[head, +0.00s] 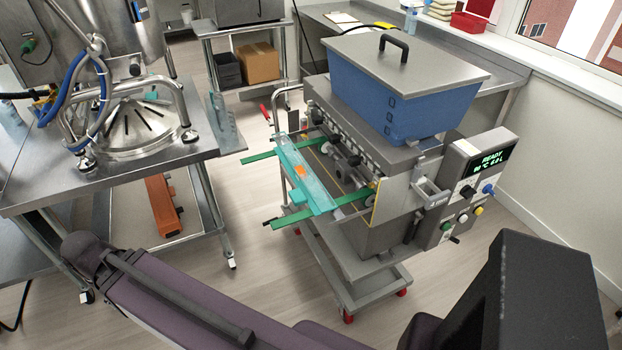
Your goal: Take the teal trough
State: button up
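The teal trough (313,187) is a long, narrow, pale teal piece in the head view, along the left side of the gummy depositor (390,190). It appears to lie across two green bars (262,156) that stick out to the left from the machine. A small orange patch shows near its middle. Its right side is close to the rollers and nozzle row; I cannot tell whether it touches them. My gripper is not in view; only purple and dark parts of my arm cross the bottom of the picture.
The depositor has a blue lidded hopper (400,100), a control panel (470,185) reading READY, and a wheeled cart (365,285) below. A steel table (40,185) with hoses and a round grate stands left. Bare floor (250,250) lies between them.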

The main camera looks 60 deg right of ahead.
aim_at(310, 189)
jog(key=z, duration=1.55)
jog(key=i, duration=0.6)
jog(key=u, duration=0.1)
jog(key=k, duration=0.6)
jog(key=u, duration=0.05)
